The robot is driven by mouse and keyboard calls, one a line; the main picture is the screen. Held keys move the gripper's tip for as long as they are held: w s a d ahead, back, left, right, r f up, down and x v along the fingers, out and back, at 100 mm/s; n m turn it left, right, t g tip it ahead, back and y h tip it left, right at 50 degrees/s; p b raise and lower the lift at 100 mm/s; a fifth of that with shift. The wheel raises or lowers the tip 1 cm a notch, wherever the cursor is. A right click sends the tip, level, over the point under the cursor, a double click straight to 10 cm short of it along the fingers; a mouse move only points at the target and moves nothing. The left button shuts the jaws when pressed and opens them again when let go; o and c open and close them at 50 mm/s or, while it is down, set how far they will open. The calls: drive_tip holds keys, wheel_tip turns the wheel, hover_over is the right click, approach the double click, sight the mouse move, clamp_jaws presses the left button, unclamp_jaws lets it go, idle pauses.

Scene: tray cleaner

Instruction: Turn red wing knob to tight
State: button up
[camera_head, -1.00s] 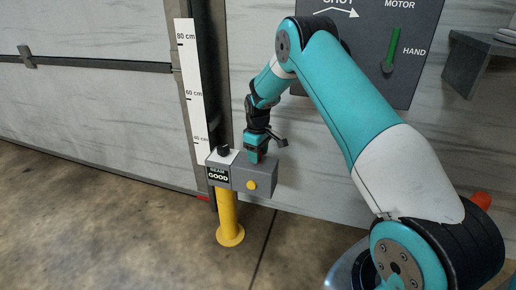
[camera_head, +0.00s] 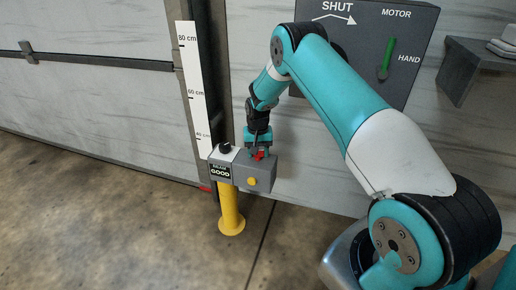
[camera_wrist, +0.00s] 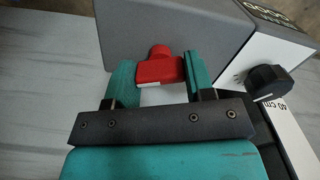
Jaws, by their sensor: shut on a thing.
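The red wing knob (camera_wrist: 161,66) sits on the grey sensor box (camera_wrist: 205,28), between the two teal fingers of my gripper (camera_wrist: 160,80) in the wrist view. The fingers are shut on its wing. In the head view a bit of the red knob (camera_head: 259,155) shows on top of the grey box (camera_head: 256,175), just under my gripper (camera_head: 257,148). The gripper points down at the box. No tight or loose marking for the knob is readable in either view.
A height scale (camera_head: 192,90) stands close behind. A control panel (camera_head: 385,50) with a green lever is on the wall.

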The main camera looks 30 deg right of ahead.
drive_tip(key=shift+d+m+p, duration=0.1)
drive_tip(key=shift+m+p, duration=0.45)
drive_tip(key=shift+m, duration=1.65)
drive_tip(key=o, duration=0.9)
wheel_tip(320, 180, up, 18)
drive_tip(key=p, duration=0.3)
drive_tip(key=shift+f, duration=0.25)
